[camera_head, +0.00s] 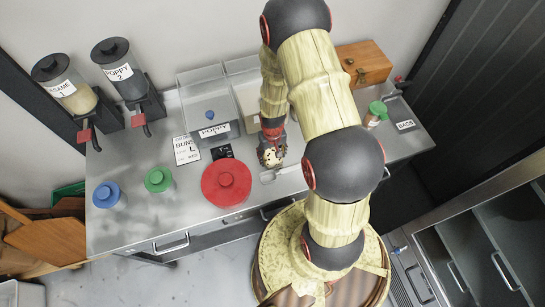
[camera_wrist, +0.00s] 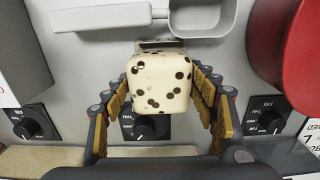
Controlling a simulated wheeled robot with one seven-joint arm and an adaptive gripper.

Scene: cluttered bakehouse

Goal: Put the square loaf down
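The square loaf (camera_wrist: 160,84) is a cream block with dark brown spots. In the wrist view it sits between the two fingers of my gripper (camera_wrist: 162,72), whose tips press against its left and right sides. In the head view the loaf (camera_head: 271,157) shows just below my gripper, over the steel counter (camera_head: 150,215), right of the red-lidded tub. I cannot tell whether its underside touches the surface.
A metal scoop (camera_wrist: 200,18) lies close by the loaf. The red lid (camera_head: 226,183), a green lid (camera_head: 158,179) and a blue lid (camera_head: 106,195) are to the left. Clear bins (camera_head: 205,85) and a wooden box (camera_head: 365,62) stand behind. Black dials (camera_wrist: 147,127) show near my gripper.

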